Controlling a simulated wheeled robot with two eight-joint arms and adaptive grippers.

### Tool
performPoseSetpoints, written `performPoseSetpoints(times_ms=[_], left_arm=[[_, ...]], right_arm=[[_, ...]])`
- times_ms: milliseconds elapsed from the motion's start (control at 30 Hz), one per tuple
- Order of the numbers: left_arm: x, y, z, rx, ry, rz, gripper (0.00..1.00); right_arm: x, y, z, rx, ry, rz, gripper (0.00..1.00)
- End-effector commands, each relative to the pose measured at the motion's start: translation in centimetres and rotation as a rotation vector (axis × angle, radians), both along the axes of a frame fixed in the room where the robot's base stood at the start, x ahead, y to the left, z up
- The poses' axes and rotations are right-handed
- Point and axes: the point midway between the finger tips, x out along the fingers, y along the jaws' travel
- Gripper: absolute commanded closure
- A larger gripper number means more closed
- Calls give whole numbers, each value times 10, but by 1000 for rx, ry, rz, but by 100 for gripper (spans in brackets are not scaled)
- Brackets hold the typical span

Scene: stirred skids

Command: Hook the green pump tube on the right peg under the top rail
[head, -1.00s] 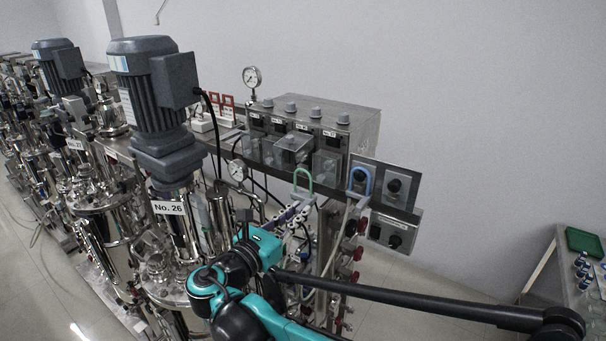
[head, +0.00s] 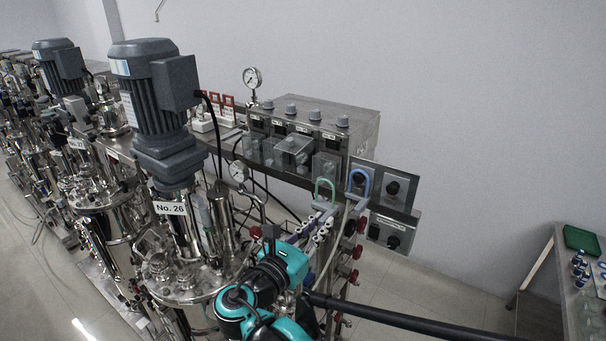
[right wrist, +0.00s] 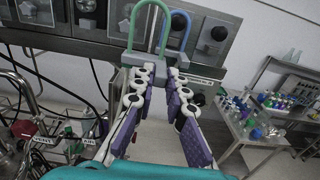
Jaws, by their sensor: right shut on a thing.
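The green pump tube (head: 324,184) is an upright loop rising from a grey base, left of a similar blue loop. My right gripper (head: 322,212) is shut on it from below. The right wrist view shows the green loop (right wrist: 150,12) above my purple fingers (right wrist: 160,84), with the grey base at their tips. The loop stands in front of the top rail (right wrist: 60,40). The right peg cannot be made out, and I cannot tell whether the loop touches one. My left gripper is not in view.
The blue loop (head: 359,180) is close on the right, before the switch plates (head: 394,187). Red-handled valves (head: 355,251) are below. A motor-topped vessel (head: 155,100) stands left. A side table (head: 565,300) with bottles is far right, with clear floor between.

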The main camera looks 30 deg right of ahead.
Motion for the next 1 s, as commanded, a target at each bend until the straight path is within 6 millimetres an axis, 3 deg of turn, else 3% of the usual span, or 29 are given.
performPoseSetpoints(times_ms=[367,1000], left_arm=[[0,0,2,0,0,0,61],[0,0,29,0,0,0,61]], right_arm=[[-4,-2,1,0,0,-1,100],[-52,-22,2,0,0,0,100]])
